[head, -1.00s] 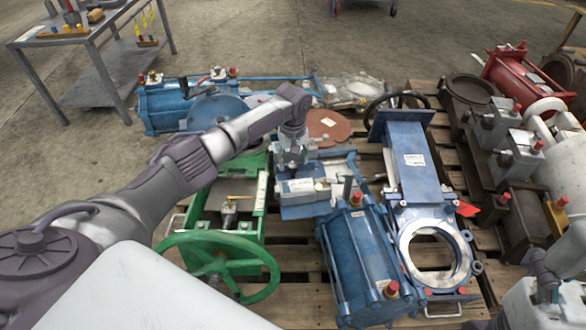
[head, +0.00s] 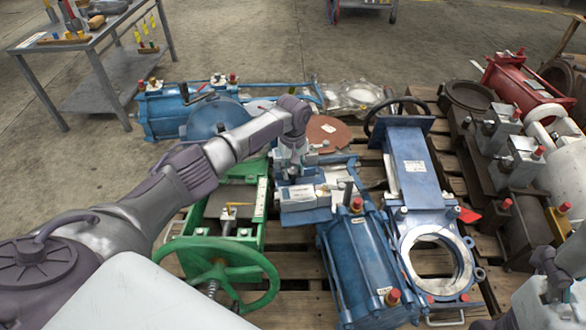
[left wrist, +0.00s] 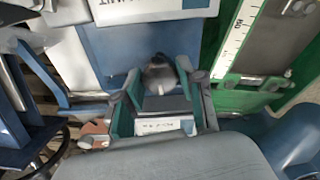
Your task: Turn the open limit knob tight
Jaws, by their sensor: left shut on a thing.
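My left gripper (head: 291,170) reaches down onto a grey box on a blue actuator unit (head: 300,215) at the middle of the pallet. In the left wrist view my left gripper's fingers (left wrist: 158,98) stand on both sides of a small dark domed knob (left wrist: 160,75) and are shut on it. A white label (left wrist: 160,126) lies between the fingers, its print too small to read. A larger white label plate (left wrist: 150,8) is at the top edge. In the head view the knob is hidden by the gripper. My right gripper does not show; only part of my right arm shows at lower right.
A green valve with a handwheel (head: 218,272) stands left of the unit, a blue cylinder (head: 362,262) right of it and a blue gate valve (head: 420,185) beyond. Red and dark valves fill the right side. A grey tool table (head: 85,40) stands at back left.

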